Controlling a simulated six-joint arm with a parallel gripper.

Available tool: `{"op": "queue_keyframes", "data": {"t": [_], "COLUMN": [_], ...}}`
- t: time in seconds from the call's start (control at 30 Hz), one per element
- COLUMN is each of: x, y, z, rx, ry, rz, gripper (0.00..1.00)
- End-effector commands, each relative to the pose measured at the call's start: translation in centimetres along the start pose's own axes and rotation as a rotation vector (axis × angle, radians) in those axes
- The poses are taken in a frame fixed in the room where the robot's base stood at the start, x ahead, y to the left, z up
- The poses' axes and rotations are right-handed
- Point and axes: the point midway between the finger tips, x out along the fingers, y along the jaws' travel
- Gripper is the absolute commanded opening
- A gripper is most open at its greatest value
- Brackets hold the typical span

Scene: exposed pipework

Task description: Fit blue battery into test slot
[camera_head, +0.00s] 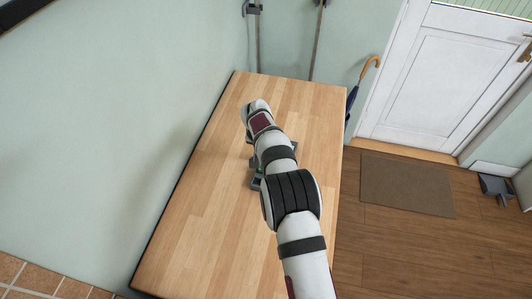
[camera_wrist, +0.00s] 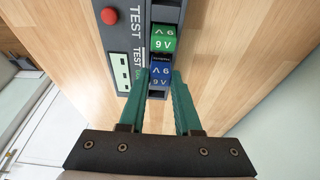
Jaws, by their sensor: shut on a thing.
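In the wrist view, the blue battery (camera_wrist: 160,74), marked 9V, is between the green fingers of my gripper (camera_wrist: 160,82), which is shut on it. The blue battery is over the column of dark slots on the grey tester (camera_wrist: 120,38); I cannot tell how deep it sits. A green 9V battery (camera_wrist: 163,38) is just above it in the picture, in the same column. The panel beside the column bears the word TEST twice. In the head view my arm hides the gripper and batteries; only bits of the tester (camera_head: 257,182) show.
The tester has a red button (camera_wrist: 109,16) and a pale green strip (camera_wrist: 123,74). The wooden tabletop (camera_head: 205,220) is otherwise clear around it. A wall (camera_head: 130,100) runs along its left side. An umbrella (camera_head: 352,100) hangs beyond the right edge.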

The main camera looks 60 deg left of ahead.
Motion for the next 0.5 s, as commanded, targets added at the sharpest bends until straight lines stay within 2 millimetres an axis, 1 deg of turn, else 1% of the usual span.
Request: {"op": "queue_keyframes", "data": {"t": [0.03,0.07,0.37,0.4,0.47,0.5], "x": [0.89,1.17,1.47,1.5,1.48,1.48], "y": [0.04,0.04,0.05,0.05,0.05,0.05], "z": [0.31,0.4,0.48,0.48,0.47,0.47], "rx": [-0.001,-0.001,0.0,0.0,0.0,0.0], "ry": [-0.001,-0.001,0.0,0.0,0.0,0.0], "rz": [0.001,0.001,0.0,0.0,0.0,0.0], "gripper": [0.0,0.0,0.0,0.35,0.46,0.53]}}
